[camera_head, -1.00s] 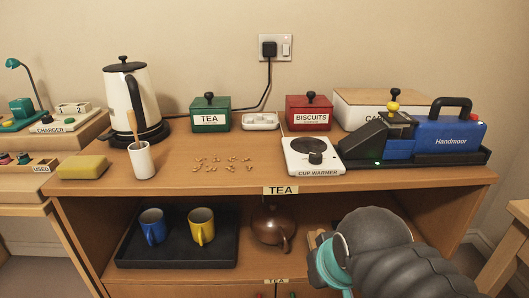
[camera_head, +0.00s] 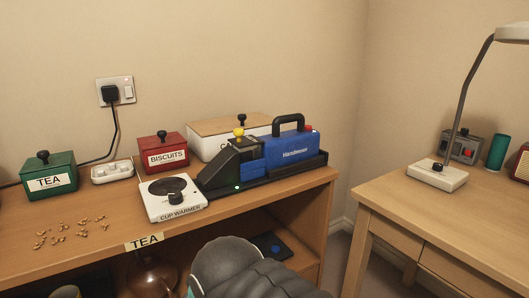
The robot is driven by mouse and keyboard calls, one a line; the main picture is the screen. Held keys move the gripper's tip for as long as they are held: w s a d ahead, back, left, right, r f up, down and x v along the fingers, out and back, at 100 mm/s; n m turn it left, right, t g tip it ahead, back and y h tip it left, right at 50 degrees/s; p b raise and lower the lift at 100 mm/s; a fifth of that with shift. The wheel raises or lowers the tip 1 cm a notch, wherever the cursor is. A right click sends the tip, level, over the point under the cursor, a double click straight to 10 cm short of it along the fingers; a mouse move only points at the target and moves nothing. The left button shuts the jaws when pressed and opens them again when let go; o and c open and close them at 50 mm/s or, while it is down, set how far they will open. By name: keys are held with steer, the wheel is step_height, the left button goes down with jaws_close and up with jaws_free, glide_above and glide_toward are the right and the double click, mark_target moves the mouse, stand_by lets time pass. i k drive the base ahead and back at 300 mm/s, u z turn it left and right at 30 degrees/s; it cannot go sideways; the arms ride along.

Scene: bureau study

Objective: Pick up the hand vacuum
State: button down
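The hand vacuum (camera_head: 290,150) is blue with a black nozzle, a black top handle, a yellow knob and a red button. It sits in a long black dock (camera_head: 312,165) on the right end of the wooden tea counter (camera_head: 110,243). A small green light shows at the dock's front. My grey arm is at the bottom middle, in front of the counter and below the vacuum.
A white cup warmer (camera_head: 173,198) stands left of the vacuum. A cream box (camera_head: 222,128) with a wooden lid is close behind it. A red biscuits box (camera_head: 163,152) and green tea box (camera_head: 49,176) are further left. A desk (camera_head: 440,225) with a lamp (camera_head: 437,174) stands right, across a gap.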

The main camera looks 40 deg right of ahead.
mark_target(279, 149)
steer(key=u, duration=0.8)
steer(key=i, duration=0.3)
steer(key=z, duration=2.25)
